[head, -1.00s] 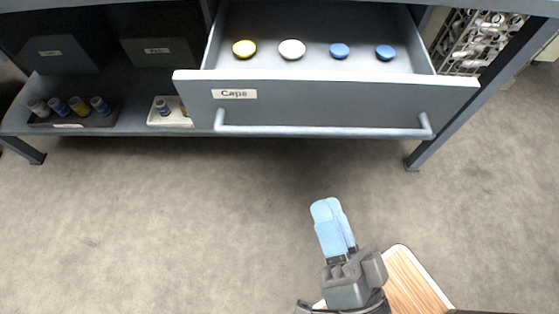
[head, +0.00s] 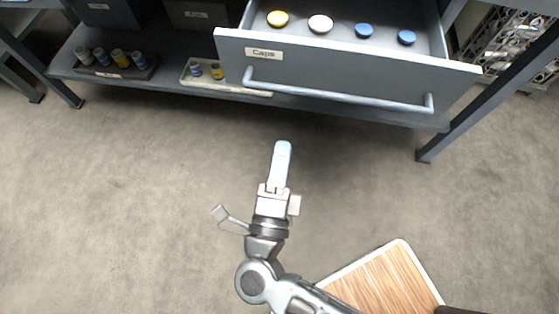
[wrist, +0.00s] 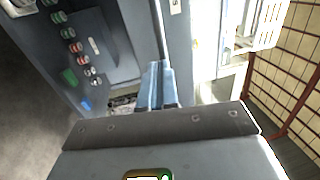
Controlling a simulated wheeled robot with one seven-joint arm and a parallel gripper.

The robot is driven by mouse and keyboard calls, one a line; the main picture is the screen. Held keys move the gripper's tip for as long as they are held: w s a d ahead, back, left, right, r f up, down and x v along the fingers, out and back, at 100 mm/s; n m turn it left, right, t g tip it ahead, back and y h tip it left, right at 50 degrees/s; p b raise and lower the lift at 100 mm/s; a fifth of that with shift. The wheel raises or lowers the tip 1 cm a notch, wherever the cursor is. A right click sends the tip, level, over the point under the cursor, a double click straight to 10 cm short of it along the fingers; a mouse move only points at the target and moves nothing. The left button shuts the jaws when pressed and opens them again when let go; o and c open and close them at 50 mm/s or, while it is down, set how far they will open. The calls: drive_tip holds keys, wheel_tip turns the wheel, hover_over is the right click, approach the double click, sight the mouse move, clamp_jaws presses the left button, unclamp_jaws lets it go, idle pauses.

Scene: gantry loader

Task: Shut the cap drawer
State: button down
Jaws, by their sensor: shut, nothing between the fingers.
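The cap drawer (head: 330,68) is grey, has a "Caps" label and a long bar handle (head: 340,95), and stands pulled out from the bench in the head view. In the wrist view the blue fingers (wrist: 157,88) also lie side by side. I cannot make out the drawer there.
A lower shelf holds a dark tray (head: 148,71) of several small bottles and a pale tray (head: 230,83) with two. A bench leg (head: 470,115) stands at right. A wood-topped board (head: 385,283) is at lower right. The floor before the drawer is clear.

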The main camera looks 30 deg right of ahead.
drive_tip(key=x, duration=0.9)
drive_tip(key=shift+w+d, duration=0.15)
drive_tip(key=shift+r, duration=0.1)
